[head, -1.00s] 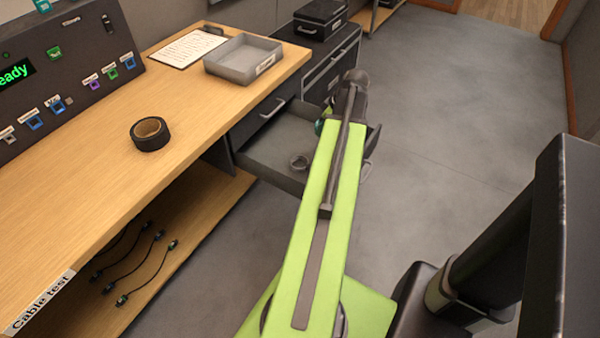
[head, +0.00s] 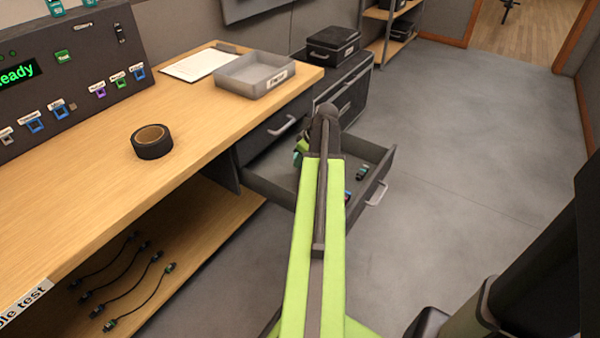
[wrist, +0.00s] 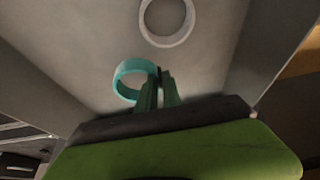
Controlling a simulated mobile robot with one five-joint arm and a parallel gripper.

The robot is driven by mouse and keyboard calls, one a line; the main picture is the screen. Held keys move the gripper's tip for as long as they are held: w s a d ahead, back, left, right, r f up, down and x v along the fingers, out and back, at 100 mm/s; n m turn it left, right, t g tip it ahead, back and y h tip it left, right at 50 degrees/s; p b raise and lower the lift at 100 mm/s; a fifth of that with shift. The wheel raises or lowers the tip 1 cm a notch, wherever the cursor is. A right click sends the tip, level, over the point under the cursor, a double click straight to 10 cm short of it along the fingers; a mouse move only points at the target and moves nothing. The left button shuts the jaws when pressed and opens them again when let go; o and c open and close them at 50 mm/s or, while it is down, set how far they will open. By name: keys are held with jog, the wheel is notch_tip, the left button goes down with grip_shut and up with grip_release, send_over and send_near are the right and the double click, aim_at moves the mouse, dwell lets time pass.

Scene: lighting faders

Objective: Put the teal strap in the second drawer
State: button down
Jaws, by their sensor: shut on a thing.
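The teal strap (wrist: 128,70), a ring-shaped loop, is held at its right side between the fingertips of my gripper (wrist: 159,82) in the wrist view. My gripper is shut on it. In the head view a bit of teal (head: 298,158) shows beside my arm's end, which hides most of the gripper. The open lower drawer (head: 262,182) is pulled out below a closed one, and my gripper is over its inside. In the wrist view the strap is above the drawer's grey floor (wrist: 85,45); I cannot tell how high.
A pale ring (wrist: 167,22) lies in the drawer, with a small dark-green item (head: 362,173) near its front. The closed drawer has a handle (head: 282,125). A black tape roll (head: 152,142) and grey tray (head: 254,76) are on the bench. Floor to the right is clear.

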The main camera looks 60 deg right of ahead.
notch_tip(320, 180, down, 4)
jog(key=b, duration=0.4)
jog(key=shift+f, duration=0.15)
jog(key=shift+r, duration=0.2)
jog(key=shift+f, duration=0.15)
jog(key=c, duration=1.5)
grip_release()
jog(key=p+v, duration=1.1)
jog(key=v, duration=0.1)
